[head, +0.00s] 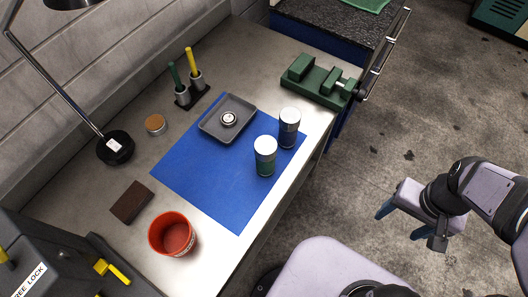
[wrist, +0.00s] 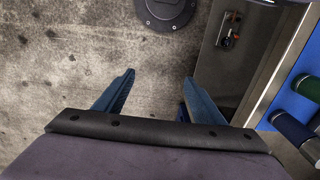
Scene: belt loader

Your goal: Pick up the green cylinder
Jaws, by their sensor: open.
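The green cylinder (head: 265,168) has a silver-white top and stands upright on the blue mat (head: 203,188), near its right edge. Its green side also shows at the right edge of the wrist view (wrist: 306,86), partly cut off. A similar dark blue cylinder (head: 289,138) stands just behind it to the right; it too is in the wrist view (wrist: 291,127). My gripper (head: 401,222) is open and empty, off the bench to the right of the cylinders. In the wrist view its fingers (wrist: 159,78) are apart over bare floor.
A grey tray (head: 208,126) with a small round metal part lies on the mat. A green vise (head: 315,84) stands at the bench's far end. A red bucket (head: 158,248), brown block (head: 131,202) and lamp base (head: 114,147) stand left. The floor between gripper and bench is clear.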

